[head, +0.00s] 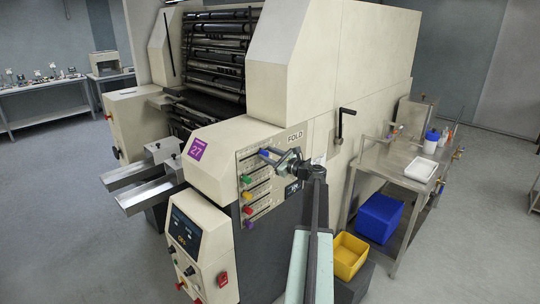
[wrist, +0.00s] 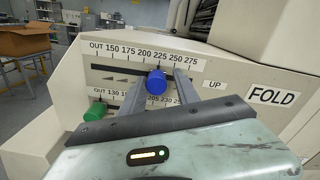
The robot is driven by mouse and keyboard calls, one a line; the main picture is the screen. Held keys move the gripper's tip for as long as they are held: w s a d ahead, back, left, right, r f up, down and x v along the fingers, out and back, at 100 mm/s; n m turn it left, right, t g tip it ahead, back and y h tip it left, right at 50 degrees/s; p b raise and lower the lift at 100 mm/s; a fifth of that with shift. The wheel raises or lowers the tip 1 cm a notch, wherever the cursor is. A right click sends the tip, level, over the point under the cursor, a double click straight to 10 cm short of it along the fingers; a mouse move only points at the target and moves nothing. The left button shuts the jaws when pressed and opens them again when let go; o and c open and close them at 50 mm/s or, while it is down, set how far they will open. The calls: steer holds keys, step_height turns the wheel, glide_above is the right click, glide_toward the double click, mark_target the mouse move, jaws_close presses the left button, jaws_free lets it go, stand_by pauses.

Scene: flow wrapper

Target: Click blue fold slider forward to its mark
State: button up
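The blue fold slider knob (wrist: 156,82) stands out from the top slot of the fold panel, below the scale near the 225 label. In the head view the blue knob (head: 264,153) shows at the upper part of the panel. My gripper (wrist: 158,84) has its two fingers apart, one on each side of the blue knob. I cannot tell whether either finger touches it. In the head view my gripper (head: 272,156) reaches the panel from the right. The slider's target mark is not clearly identifiable.
A green knob (wrist: 96,111) sits on the lower scale, left of my gripper. A red knob (head: 247,210) and a purple knob (head: 250,224) are lower on the panel. A steel table (head: 405,172) stands to the right, near a yellow bin (head: 349,262).

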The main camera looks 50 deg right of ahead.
steer(key=shift+o, duration=0.4)
steer(key=s, duration=0.7)
steer(key=shift+s+a, duration=0.25)
steer(key=shift+s, duration=0.15)
